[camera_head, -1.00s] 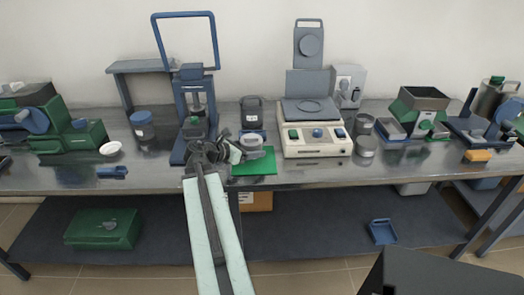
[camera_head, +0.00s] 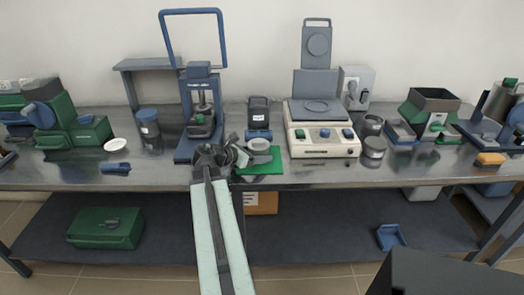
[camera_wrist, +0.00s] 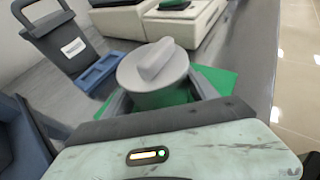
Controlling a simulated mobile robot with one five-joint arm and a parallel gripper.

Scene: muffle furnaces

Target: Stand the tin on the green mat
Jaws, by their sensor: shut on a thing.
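The grey tin (camera_head: 260,146), with a round lid and raised grip, is at the green mat (camera_head: 262,168) on the bench. My gripper (camera_head: 247,153) reaches it from the left and front. In the wrist view the tin (camera_wrist: 153,66) sits between my two jaws (camera_wrist: 160,103), which are shut on it. The green mat (camera_wrist: 217,78) shows behind and beside it. The tin looks about upright over the mat. Its base is hidden, so I cannot tell whether it touches the mat.
A dark device with a white label (camera_head: 258,112) stands just behind the mat. A cream hotplate unit (camera_head: 322,140) stands close on the right, and a blue press (camera_head: 200,110) on the left. A grey pot (camera_head: 374,148) is right of the hotplate.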

